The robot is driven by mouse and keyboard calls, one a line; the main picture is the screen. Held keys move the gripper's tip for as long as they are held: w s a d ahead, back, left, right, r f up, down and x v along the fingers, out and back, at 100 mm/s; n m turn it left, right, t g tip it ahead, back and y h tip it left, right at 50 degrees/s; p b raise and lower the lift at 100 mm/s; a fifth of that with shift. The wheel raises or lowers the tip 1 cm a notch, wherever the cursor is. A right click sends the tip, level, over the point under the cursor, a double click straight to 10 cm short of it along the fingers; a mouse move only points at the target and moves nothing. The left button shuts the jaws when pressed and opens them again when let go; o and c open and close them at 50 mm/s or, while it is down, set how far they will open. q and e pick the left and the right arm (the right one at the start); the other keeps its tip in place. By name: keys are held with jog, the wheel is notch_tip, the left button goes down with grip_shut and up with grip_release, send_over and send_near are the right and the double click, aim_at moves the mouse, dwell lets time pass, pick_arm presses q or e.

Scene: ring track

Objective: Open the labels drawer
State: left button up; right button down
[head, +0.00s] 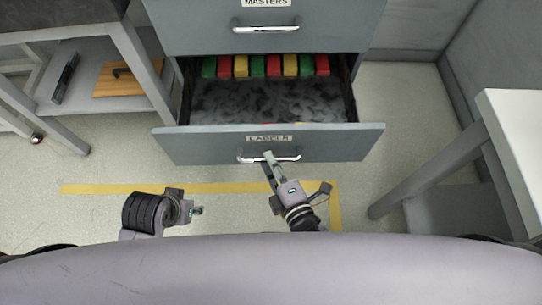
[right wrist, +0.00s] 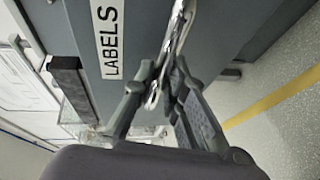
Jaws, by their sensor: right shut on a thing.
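The labels drawer (head: 200,146) is the lower drawer of a grey cabinet and stands pulled out, with its inside showing. Its front carries a "LABELS" plate (head: 269,138) and a chrome bar handle (head: 285,159). My right gripper (head: 268,157) is shut on the handle near its middle. In the right wrist view the fingers (right wrist: 160,92) close around the handle (right wrist: 176,38) beside the plate (right wrist: 106,38). My left gripper (head: 197,210) is low, left of the drawer and apart from it; its fingers are too small to read.
Red, yellow and green blocks (head: 257,66) line the back of the drawer. The masters drawer (head: 315,38) above is shut. A bench with a shelf (head: 85,85) stands left, a white table (head: 515,125) right. Yellow tape (head: 130,188) marks the open floor.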

jog(key=c, duration=1.6)
grip_release()
jog(key=v, duration=1.2)
jog(key=shift+d, duration=0.1)
